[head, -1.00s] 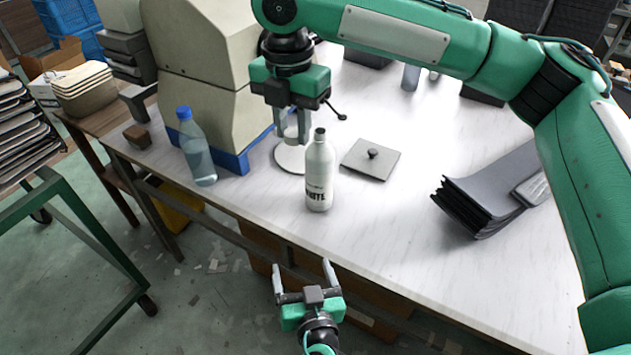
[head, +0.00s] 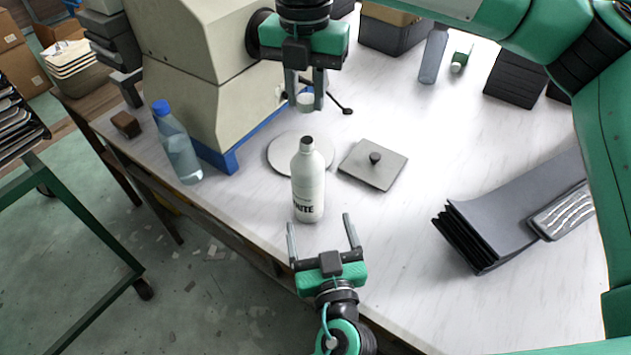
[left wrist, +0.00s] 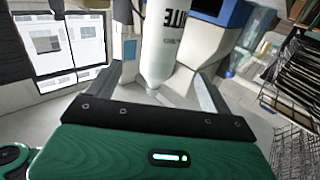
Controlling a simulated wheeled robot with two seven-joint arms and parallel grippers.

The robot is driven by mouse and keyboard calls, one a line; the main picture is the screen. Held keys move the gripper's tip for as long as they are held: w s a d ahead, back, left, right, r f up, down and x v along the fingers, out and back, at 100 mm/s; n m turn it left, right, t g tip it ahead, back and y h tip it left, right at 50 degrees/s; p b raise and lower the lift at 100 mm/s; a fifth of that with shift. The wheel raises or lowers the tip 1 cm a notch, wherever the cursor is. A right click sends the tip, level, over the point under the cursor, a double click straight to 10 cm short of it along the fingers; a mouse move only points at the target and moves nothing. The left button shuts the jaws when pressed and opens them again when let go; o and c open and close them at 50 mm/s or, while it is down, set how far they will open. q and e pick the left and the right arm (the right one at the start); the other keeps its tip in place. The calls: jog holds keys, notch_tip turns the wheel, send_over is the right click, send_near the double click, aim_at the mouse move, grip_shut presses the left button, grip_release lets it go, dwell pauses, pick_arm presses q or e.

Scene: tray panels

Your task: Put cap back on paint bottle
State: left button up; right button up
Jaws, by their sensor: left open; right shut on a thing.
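The white paint bottle (head: 309,178) stands upright on the table with its dark neck bare; it also shows in the left wrist view (left wrist: 164,42). My right gripper (head: 306,103) is shut on the whitish cap (head: 305,101), holding it above and behind the bottle, apart from its neck. My left gripper (head: 320,222) is open at the table's front edge, its fingers pointing at the lower part of the bottle. In the left wrist view the bottle stands ahead, between the fingers (left wrist: 164,92). I cannot tell if either finger touches it.
A round white disc (head: 283,157) lies behind the bottle, and a grey square plate with a knob (head: 372,167) lies to its right. A blue-capped water bottle (head: 176,145) and a large beige machine (head: 180,100) stand left. Dark folders (head: 500,225) lie right. The table's middle right is clear.

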aim_at(311, 192)
jog(key=shift+s+a+r, duration=0.1)
jog(key=shift+s+a, duration=0.05)
jog(key=shift+s, duration=0.05)
jog(key=shift+w, duration=0.15)
pick_arm(q)
jog(key=w, duration=0.4)
jog(key=w+a, duration=0.1)
jog(key=w, duration=0.2)
jog(key=w+a, duration=0.1)
jog(key=w, duration=0.3)
jog(key=shift+w, duration=0.35)
jog(key=shift+c, duration=0.2)
jog(key=c, duration=1.4)
pick_arm(e)
jog(key=shift+f, duration=2.55)
